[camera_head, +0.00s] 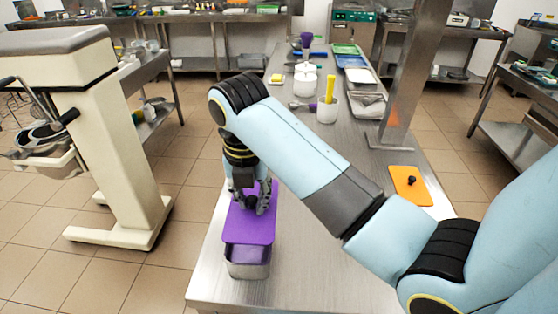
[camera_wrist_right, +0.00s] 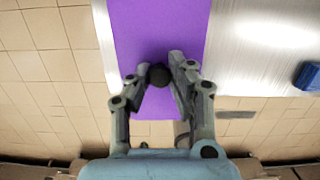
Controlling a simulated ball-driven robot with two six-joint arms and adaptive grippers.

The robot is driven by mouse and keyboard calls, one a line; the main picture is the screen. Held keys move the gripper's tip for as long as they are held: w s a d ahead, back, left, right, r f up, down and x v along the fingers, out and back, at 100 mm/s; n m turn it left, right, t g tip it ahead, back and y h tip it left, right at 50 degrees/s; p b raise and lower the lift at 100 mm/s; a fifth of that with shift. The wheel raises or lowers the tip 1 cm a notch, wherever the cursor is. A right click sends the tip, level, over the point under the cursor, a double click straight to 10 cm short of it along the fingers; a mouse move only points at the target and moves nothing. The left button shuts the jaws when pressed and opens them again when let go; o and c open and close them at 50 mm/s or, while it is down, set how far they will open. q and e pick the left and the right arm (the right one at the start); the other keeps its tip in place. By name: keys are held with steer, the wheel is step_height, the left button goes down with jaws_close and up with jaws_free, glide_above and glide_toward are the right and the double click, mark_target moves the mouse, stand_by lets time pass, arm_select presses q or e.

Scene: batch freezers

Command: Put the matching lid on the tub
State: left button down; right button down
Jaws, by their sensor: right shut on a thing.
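A purple lid (camera_head: 250,224) is over a metal tub (camera_head: 248,268) at the near left of the steel table. The lid covers the tub's far part and leaves its near end showing, with something purple inside. I cannot tell whether the lid touches the rim. My right gripper (camera_head: 255,204) is above the lid, shut on its dark knob (camera_wrist_right: 160,75). The purple lid (camera_wrist_right: 157,32) also fills the top middle of the right wrist view. An orange lid (camera_head: 410,186) with a black knob lies flat at the table's right edge. My left gripper is not in view.
The steel table (camera_head: 309,240) is clear right of the tub. White containers (camera_head: 328,108), one with a yellow handle, stand farther back, with trays (camera_head: 358,76) beside them. A metal post (camera_head: 410,80) rises at the table's right side.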

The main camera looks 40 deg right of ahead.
mark_target(248, 211)
steer(key=shift+w+a+r, duration=0.1)
steer(key=shift+a+r, duration=0.25)
steer(key=shift+a, duration=0.2)
steer(key=shift+d+f, duration=0.1)
steer(key=shift+f, duration=3)
steer(key=shift+f, duration=0.15)
steer(key=c, duration=0.7)
jaws_free()
steer(key=shift+o, duration=0.2)
